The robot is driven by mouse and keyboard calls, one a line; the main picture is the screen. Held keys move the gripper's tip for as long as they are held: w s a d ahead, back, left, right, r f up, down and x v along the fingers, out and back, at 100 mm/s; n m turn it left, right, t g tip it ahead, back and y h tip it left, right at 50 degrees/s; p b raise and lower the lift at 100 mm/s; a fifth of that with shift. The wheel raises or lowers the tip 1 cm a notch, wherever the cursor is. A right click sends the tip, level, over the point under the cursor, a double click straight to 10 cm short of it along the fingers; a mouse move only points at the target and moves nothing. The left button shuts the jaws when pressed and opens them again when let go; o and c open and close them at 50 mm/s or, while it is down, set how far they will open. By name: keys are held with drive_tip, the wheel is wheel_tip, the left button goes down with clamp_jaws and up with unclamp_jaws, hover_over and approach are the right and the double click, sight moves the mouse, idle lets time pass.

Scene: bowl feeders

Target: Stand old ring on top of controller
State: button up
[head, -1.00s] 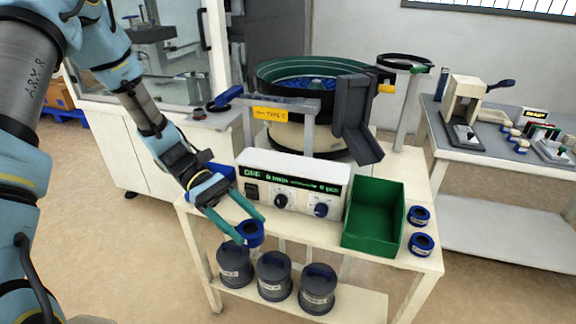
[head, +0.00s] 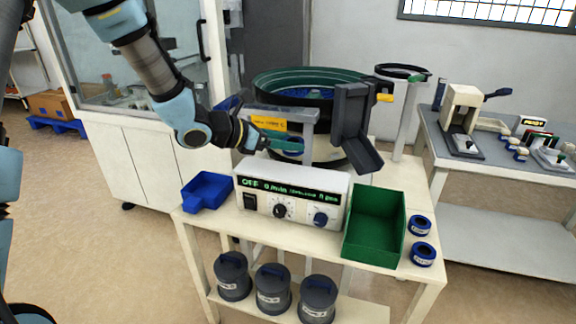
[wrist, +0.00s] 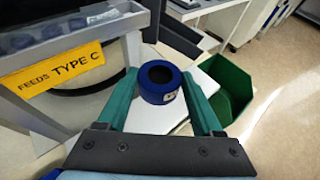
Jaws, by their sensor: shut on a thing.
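A blue ring (wrist: 160,97) with a dark hole and a small white label is held between the green fingers of my gripper (wrist: 161,84). In the head view my gripper (head: 287,146) is above the back of the controller, and the ring is partly hidden by a finger. The controller (head: 292,193) is a white box with a lit green display, a switch and two knobs, standing on the cream table. Its white top (wrist: 208,75) shows beneath and beyond the ring in the wrist view. The ring appears apart from it.
A green bin (head: 374,252) stands right of the controller, with two blue rings (head: 421,240) beside it. A blue tray (head: 207,190) is at the left. The bowl feeder with its grey chute (head: 353,125) and yellow-labelled bracket (head: 270,123) rises close behind my gripper.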

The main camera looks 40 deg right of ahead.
sight(287, 174)
drive_tip(key=shift+f, duration=2.95)
drive_tip(key=shift+f, duration=0.15)
drive_tip(key=o, duration=1.4)
drive_tip(key=shift+o, duration=0.2)
drive_tip(key=w+a+r+m+t+y, duration=0.1)
drive_tip(key=a+m+y, duration=0.5)
drive_tip(key=a, duration=1.8)
drive_tip(key=w+a+r+m+t+y, duration=0.2)
drive_tip(key=a+m+y, duration=0.5)
drive_tip(key=a, duration=1.7)
drive_tip(key=m, duration=0.4)
drive_tip(key=shift+r+t+b, duration=0.3)
drive_tip(key=shift+r+b, duration=0.05)
